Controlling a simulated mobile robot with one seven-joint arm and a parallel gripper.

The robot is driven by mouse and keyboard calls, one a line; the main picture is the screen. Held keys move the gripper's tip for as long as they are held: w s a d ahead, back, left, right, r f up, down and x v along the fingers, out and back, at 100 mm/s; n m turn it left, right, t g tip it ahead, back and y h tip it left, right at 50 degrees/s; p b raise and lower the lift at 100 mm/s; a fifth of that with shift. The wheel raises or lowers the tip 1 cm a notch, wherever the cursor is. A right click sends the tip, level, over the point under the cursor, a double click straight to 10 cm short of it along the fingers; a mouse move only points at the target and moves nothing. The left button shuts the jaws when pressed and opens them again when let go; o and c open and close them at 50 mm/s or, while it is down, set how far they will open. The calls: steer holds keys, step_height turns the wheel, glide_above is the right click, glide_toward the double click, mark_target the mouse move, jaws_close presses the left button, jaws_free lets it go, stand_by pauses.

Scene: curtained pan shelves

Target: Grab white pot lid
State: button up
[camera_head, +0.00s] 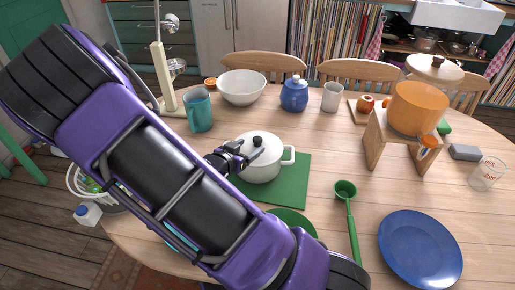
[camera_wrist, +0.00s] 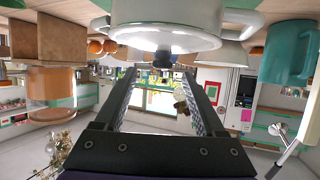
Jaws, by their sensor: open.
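A white pot (camera_head: 263,170) stands on a green mat on the table, with its white lid (camera_head: 262,148) on and a black knob (camera_head: 257,141) on top. My gripper (camera_head: 241,156) is open at the left of the lid, close to the knob. The wrist view is upside down; there the lid (camera_wrist: 165,40) and knob (camera_wrist: 162,60) show at the top. The knob lines up between the open fingers of my gripper (camera_wrist: 161,75). Whether a finger touches it I cannot tell. My arm covers part of the table's left side.
A teal mug (camera_head: 198,110), white bowl (camera_head: 242,88) and blue jar (camera_head: 294,94) stand behind the pot. A green ladle (camera_head: 346,190) and blue plate (camera_head: 420,248) lie to the right. An orange pot (camera_head: 418,108) sits on a wooden stand (camera_head: 376,142). Bare table lies between.

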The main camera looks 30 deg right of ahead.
mark_target(255, 141)
steer(key=shift+x, duration=3.45)
steer(key=shift+w+a+r, duration=0.1)
steer(key=shift+w+r, duration=0.05)
jaws_close()
